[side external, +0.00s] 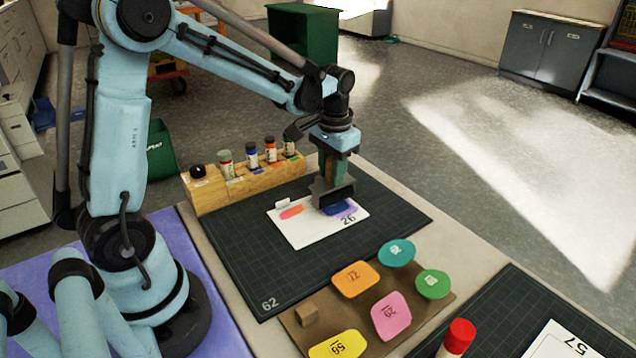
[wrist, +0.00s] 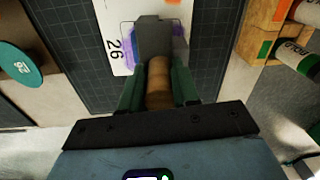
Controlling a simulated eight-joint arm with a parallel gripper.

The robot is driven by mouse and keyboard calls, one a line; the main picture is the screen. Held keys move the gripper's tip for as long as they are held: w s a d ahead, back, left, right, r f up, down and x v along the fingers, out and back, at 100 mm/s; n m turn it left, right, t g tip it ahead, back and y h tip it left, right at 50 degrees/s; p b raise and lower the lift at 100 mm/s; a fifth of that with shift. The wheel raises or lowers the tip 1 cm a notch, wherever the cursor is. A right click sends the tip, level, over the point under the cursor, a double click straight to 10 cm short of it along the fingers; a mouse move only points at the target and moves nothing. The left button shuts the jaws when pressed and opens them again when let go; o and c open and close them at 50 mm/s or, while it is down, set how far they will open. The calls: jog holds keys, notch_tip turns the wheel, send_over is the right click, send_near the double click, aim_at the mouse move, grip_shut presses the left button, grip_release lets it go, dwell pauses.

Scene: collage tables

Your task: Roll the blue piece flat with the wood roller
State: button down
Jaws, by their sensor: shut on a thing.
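My gripper (side external: 336,165) is shut on the roller's wooden handle (wrist: 158,82), with a green finger on each side. The roller's grey head (side external: 331,193) points down over the right part of a white card (side external: 300,233) marked 26. The blue piece (side external: 339,209) shows as a blue-purple patch on the card, partly hidden under the head. I cannot tell whether the head touches it. In the wrist view the grey head (wrist: 160,38) covers most of the piece, with purple edges showing beside it. A pink-orange piece (side external: 291,212) lies on the card's left part.
The card lies on a dark grid mat (side external: 262,278) marked 62. A wooden rack (side external: 240,187) with several bottles stands behind it. A brown board (side external: 310,335) in front carries several coloured pieces and a wooden block. A red-capped stick (side external: 457,338) stands at the front right.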

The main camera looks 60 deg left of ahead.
jog(key=shift+r, duration=3.1)
